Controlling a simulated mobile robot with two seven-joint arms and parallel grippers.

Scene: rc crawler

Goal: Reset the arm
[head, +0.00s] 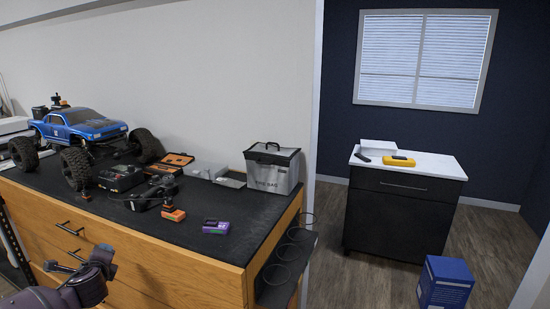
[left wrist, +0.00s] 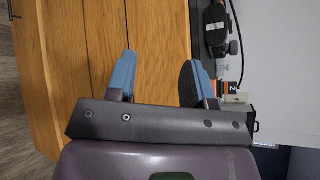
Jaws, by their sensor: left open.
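My left gripper (head: 64,261) is at the lower left of the head view, in front of the wooden drawer cabinet (head: 185,262) and lower than its black top. In the left wrist view its two blue fingers (left wrist: 158,66) are spread apart with nothing between them. The cabinet's wooden front (left wrist: 85,60) lies beyond the fingers there. My right gripper is in neither view.
The cabinet's black mat (head: 200,247) holds a blue RC truck (head: 80,127), a charger (head: 120,178), an orange-and-black battery (head: 173,214), a purple battery (head: 216,227) and a grey bag (head: 272,168). Wire rings (head: 290,255) hang at its right side.

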